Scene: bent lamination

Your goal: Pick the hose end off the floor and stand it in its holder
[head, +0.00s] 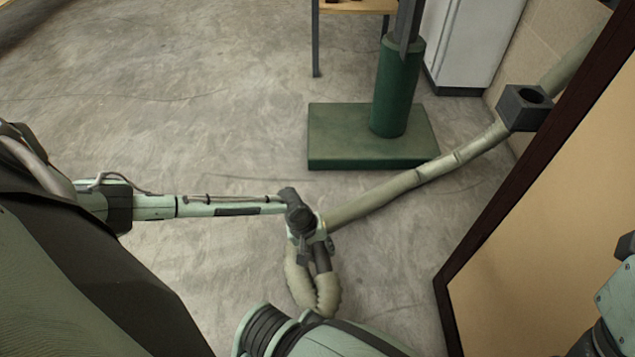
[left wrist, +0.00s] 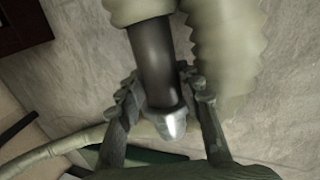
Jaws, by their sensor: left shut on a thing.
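My left gripper (head: 313,252) is low over the floor in the middle of the head view. In the left wrist view its two ridged fingers (left wrist: 160,92) are shut on the hose end (left wrist: 153,55), a dark tube with a shiny metal tip. The pale ribbed hose (head: 372,197) bends in a tight loop below the gripper, and a smoother length runs up to the right. The holder (head: 521,108), a dark block with a round hole in its top, is at upper right, apart from the gripper. My right gripper is not seen.
A tan panel with a dark frame (head: 540,230) fills the right side. A white cabinet (head: 470,40) stands behind. The floor at left is clear.

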